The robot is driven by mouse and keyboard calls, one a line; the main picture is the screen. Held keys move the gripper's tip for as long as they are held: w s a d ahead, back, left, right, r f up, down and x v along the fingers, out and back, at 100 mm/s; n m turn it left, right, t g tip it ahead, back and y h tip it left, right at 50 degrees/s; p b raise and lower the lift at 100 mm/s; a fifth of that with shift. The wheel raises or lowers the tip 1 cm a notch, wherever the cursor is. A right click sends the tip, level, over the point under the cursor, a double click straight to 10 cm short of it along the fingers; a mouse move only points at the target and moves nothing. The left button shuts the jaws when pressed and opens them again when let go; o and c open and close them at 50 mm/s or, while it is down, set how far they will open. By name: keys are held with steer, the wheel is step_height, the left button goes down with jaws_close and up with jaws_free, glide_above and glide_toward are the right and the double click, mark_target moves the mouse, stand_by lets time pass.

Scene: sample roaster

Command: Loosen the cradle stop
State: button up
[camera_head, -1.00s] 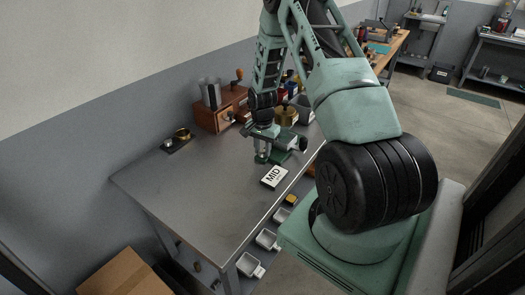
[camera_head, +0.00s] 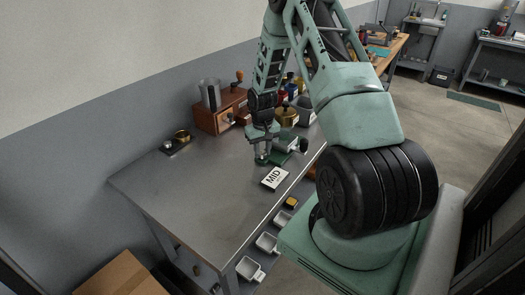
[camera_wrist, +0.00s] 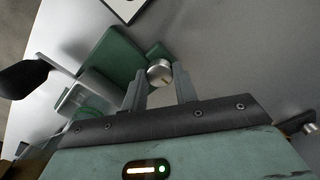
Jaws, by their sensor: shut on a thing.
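The sample roaster is a small unit with a green base (camera_wrist: 112,62) and a pale metal and glassy body (camera_wrist: 88,98). In the head view the roaster (camera_head: 285,145) stands near the table's front edge, partly behind my arm. A round silver knob (camera_wrist: 159,73), seemingly the cradle stop, sits at the end of the green base. My gripper (camera_wrist: 160,88) has its two fingers on either side of this knob and is shut on it. In the head view my gripper (camera_head: 262,159) reaches down beside the roaster's left end, and the knob is hidden there.
A white MID card (camera_head: 274,178) lies just in front of the roaster. A black handle (camera_wrist: 22,78) juts out from the roaster.

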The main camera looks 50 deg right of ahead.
mark_target(262, 152)
steer(key=n, duration=0.5)
steer(key=shift+r+n, duration=0.1)
steer(key=shift+n, duration=0.2)
steer(key=shift+n+p, duration=0.6)
steer(key=shift+n, duration=1.5)
steer(key=shift+w, duration=0.1)
steer(key=o, duration=1)
steer(key=shift+c, duration=0.2)
step_height(262, 152, up, 17)
steer(key=b, duration=0.2)
steer(key=shift+r, duration=0.15)
